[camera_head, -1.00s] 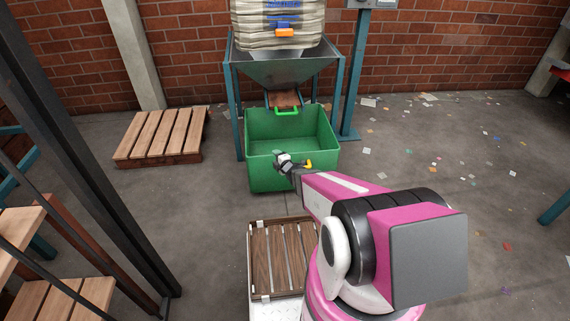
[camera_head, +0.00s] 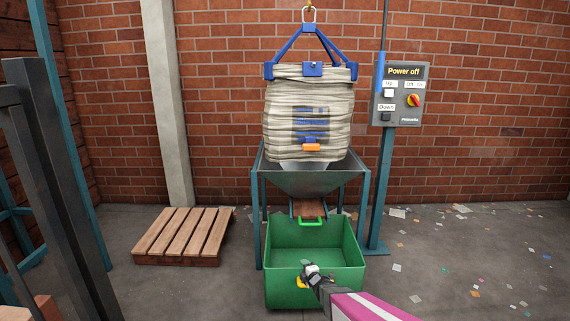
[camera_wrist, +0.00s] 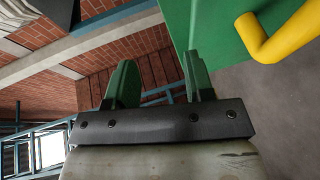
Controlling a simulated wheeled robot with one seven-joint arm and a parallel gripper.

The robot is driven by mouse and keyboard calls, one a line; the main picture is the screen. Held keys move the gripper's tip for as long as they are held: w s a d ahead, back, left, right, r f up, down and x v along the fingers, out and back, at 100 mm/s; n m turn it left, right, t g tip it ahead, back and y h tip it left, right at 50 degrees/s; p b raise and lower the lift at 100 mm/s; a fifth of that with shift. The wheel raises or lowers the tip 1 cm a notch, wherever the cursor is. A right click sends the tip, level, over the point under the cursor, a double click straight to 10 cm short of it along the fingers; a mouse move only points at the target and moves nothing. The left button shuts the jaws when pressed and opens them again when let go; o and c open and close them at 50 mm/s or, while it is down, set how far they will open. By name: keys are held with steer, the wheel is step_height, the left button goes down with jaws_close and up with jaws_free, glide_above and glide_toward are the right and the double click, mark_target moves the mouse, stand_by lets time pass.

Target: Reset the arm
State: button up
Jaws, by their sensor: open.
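My gripper (camera_head: 312,274) is in front of the green bin (camera_head: 285,297) in the head view, at the end of my pink arm. In the wrist view, my gripper (camera_wrist: 160,82) has two green fingers standing apart with nothing between them. The bin's green wall (camera_wrist: 218,40) and a yellow handle (camera_wrist: 280,35) are close by at the upper right of that view. I cannot tell whether the gripper touches the bin.
A large bag (camera_head: 285,120) hangs over a grey metal hopper (camera_head: 320,180) above the bin. A control box (camera_head: 398,95) reading "Power off" stands on a blue post at right. A wooden pallet (camera_head: 185,233) lies at left. Paper scraps litter the right floor.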

steer(key=s+d+r+m+g+h, duration=0.7)
steer(key=d+r+m, duration=0.3)
steer(key=m, duration=0.4)
steer(key=s+r+m+g, duration=0.3)
steer(key=s+m, duration=0.1)
steer(key=s, duration=0.4)
steer(key=s+r+m+g, duration=0.3)
steer(key=s+r+g, duration=0.1)
steer(key=s, duration=0.4)
steer(key=shift+r+m+g+y, duration=0.25)
steer(key=shift+m+g+y, duration=0.05)
steer(key=shift+m+y, duration=0.1)
stand_by(0.4)
